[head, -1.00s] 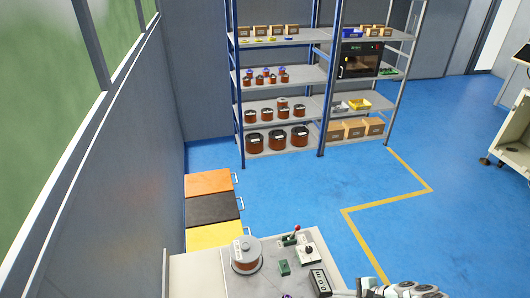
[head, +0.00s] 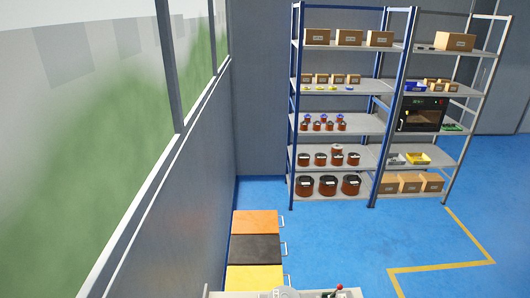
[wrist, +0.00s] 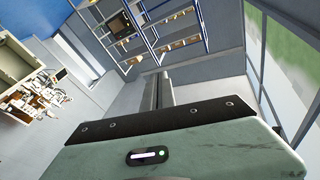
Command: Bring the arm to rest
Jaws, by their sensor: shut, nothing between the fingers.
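My gripper (wrist: 157,88) shows in the wrist view. Its fingers are together with nothing between them, and they point up the picture, away from the pale green wrist housing (wrist: 180,150). The arm is out of the head view, so its overall pose cannot be told from there. No object is held.
Orange, black and yellow units (head: 255,248) line the left wall. The blue floor (head: 340,255) at right is clear. The wrist view shows a cream machine (wrist: 32,90) at left.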

